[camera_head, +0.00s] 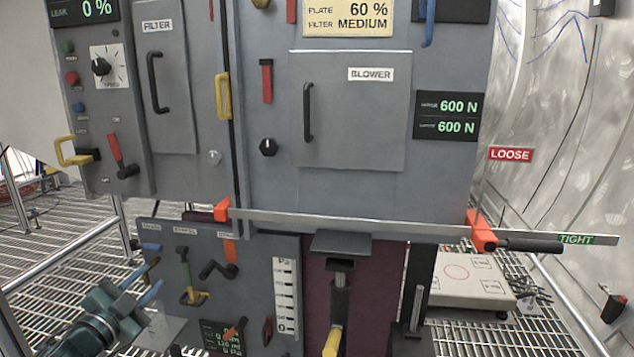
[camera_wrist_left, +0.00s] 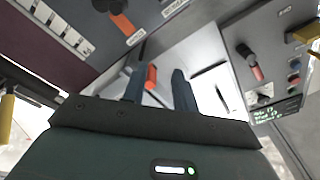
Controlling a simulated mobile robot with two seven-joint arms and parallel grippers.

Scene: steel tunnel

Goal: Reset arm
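My left gripper (camera_head: 150,280) is at the lower left of the head view, in front of the lower grey control panel (camera_head: 255,312). Its two blue fingers are apart with nothing seen between their tips. In the left wrist view the gripper (camera_wrist_left: 159,85) also shows two separate dark blue fingers, with an orange-red part (camera_wrist_left: 151,76) in the background between them. I cannot tell its exact distance from the panel. My right gripper is in neither view.
A long flat bar (camera_head: 350,224) with orange clamps crosses above the lower panel. Metal rails (camera_head: 75,250) stand at left. A white box (camera_head: 460,279) lies on the grating at right.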

